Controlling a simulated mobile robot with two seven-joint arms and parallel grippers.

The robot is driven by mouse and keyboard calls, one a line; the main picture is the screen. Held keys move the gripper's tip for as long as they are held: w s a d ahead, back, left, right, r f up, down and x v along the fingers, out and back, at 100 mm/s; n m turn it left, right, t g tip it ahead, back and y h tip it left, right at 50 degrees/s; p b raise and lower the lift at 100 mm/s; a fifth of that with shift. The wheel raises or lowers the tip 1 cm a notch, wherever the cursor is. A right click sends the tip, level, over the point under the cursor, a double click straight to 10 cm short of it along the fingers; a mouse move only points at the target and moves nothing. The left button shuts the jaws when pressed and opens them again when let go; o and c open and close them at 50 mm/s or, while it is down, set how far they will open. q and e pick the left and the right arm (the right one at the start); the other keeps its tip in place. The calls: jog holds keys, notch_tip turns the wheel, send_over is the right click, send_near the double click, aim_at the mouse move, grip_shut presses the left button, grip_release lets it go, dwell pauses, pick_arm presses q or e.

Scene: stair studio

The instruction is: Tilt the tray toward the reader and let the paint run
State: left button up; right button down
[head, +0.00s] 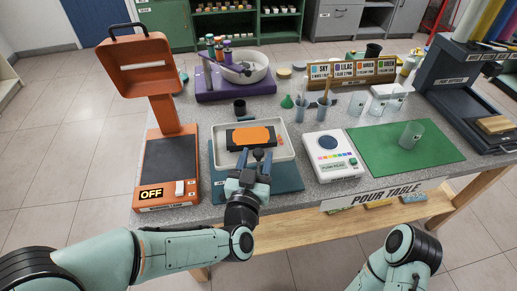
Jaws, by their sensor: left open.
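A shallow white tray (284,151) sits on a teal mat (286,178) near the table's front edge. Inside it lies a dark block with an orange top (250,134), perhaps paint. My left gripper (257,156) is open at the tray's near side, its fingers overlapping the near rim in the picture. I cannot tell whether they touch it. The tray looks level. The reader (347,164), a white device with a dark round window and a colour strip, stands just right of the tray. My right arm shows at the lower right, but its gripper is out of view.
An orange lamp stand (166,115) marked OFF stands left of the tray. A purple stand (205,88) with a bowl is behind it. Cups and a small green funnel (287,102) stand behind the reader. A green mat (375,149) with a clear cup (411,135) lies right.

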pick_arm(q)
jog(key=shift+w+d, duration=0.15)
jog(key=shift+w, duration=0.6)
jog(key=shift+w+d, duration=0.1)
jog(key=shift+w, duration=0.6)
grip_shut()
jog(key=shift+w+d+r+m+g+p, duration=0.1)
jog(key=shift+d+r+m+g+p, duration=0.2)
jog(key=shift+d+m+p, duration=0.7)
jog(key=shift+w+f+p, duration=0.15)
jog(key=shift+f+p, duration=0.15)
jog(key=shift+p, duration=0.35)
grip_release()
